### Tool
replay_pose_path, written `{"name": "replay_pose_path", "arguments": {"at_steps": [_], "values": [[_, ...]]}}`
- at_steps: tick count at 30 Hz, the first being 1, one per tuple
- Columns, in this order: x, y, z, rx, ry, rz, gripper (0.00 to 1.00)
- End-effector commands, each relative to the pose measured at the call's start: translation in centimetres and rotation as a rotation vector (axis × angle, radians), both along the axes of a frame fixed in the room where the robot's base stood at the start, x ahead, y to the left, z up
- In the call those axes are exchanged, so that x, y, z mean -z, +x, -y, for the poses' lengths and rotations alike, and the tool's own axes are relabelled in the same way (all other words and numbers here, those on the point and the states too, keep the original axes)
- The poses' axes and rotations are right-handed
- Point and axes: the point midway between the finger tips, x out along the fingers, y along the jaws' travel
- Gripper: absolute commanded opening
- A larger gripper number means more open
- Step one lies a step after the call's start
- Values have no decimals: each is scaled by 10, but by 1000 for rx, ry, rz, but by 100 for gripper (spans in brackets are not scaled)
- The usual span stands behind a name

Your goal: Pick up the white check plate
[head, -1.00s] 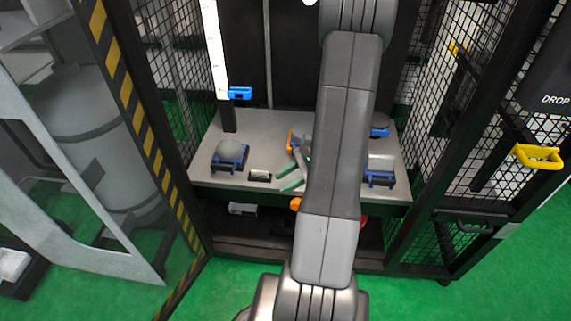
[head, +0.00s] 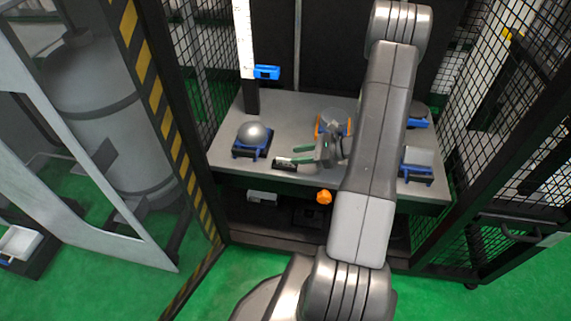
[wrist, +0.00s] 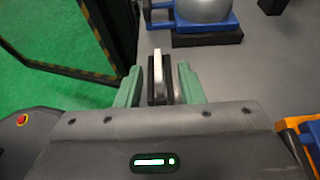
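The white check plate (wrist: 159,62) stands on edge in a small black holder (wrist: 153,98) on the grey table in the wrist view. It also shows small and pale in the head view (head: 285,161). My gripper (wrist: 159,84) is open, with one green finger on each side of the holder and gaps on both sides. In the head view my gripper (head: 297,155) is just to the right of and over the plate. I cannot tell how far down the fingers reach beside it.
A grey dome on a blue-and-black stand (head: 252,140) is left of the plate. A blue-and-orange fixture (head: 320,128) is behind my gripper. A white block in a blue holder (head: 417,163) is at right. Mesh walls (head: 480,120) flank the grey table (head: 227,140).

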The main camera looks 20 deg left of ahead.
Motion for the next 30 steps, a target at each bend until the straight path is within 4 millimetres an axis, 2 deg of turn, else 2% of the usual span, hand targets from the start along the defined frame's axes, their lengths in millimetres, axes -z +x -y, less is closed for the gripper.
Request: {"name": "replay_pose_path", "arguments": {"at_steps": [5, 15, 21, 22, 27, 30], "values": [[5, -3, -8, -1, 0, 0, 35], [22, -15, -47, -1, 0, 0, 35], [22, -15, -48, 0, 0, 0, 35], [22, -15, -48, 0, 0, 0, 33], [22, -15, -48, 0, 0, 0, 0], [22, -15, -48, 0, 0, 0, 0]]}}
